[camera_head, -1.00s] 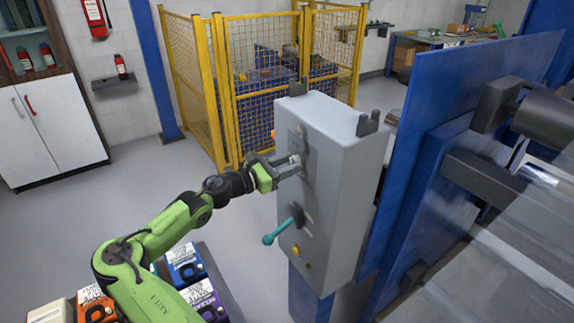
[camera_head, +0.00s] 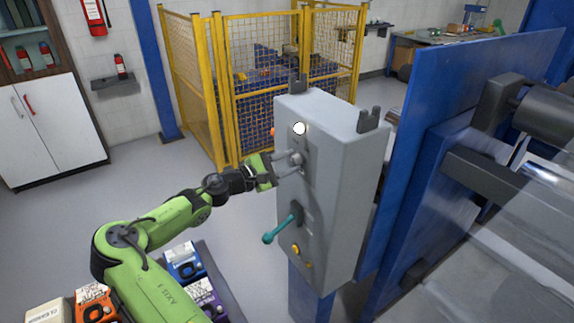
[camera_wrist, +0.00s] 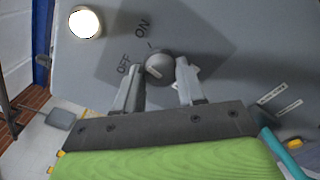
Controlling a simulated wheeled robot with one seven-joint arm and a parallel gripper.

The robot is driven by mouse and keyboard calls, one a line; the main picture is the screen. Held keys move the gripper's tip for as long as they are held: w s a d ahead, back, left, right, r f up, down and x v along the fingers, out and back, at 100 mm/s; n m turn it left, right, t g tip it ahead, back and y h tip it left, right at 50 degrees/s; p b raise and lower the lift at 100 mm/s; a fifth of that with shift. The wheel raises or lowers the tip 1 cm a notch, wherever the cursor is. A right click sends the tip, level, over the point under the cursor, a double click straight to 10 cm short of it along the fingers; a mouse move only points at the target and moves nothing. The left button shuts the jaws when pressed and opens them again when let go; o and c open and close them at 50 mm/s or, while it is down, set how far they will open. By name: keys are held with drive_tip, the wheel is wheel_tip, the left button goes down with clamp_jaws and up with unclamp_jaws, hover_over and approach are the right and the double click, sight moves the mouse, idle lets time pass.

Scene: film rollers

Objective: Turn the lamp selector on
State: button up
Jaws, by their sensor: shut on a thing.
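The lamp selector (camera_head: 296,158) is a round grey knob on the front of a grey control box (camera_head: 345,190). In the wrist view the knob (camera_wrist: 159,66) sits beside the OFF and ON labels, on a darker plate. My gripper (camera_head: 286,164) is at the knob, and in the wrist view its two fingers (camera_wrist: 160,78) are shut on it, one on each side. I cannot tell for sure which label the knob points to. The round lamp (camera_head: 299,128) above the selector glows white; it also glows in the wrist view (camera_wrist: 86,22).
A teal-handled lever (camera_head: 282,229) sticks out below the selector, with yellow buttons (camera_head: 296,250) under it. A blue panel (camera_head: 440,140) stands behind the box to the right. A yellow mesh fence (camera_head: 260,80) is at the back. Coloured boxes (camera_head: 185,262) stand near my arm.

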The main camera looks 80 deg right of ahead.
drive_tip(key=shift+f+m+b, duration=0.1)
drive_tip(key=shift+m+b, duration=0.85)
drive_tip(key=shift+m, duration=1.15)
drive_tip(key=o, duration=1.1)
drive_tip(key=shift+c, duration=0.2)
drive_tip(key=v, duration=1.5)
drive_tip(key=shift+w+a, duration=0.3)
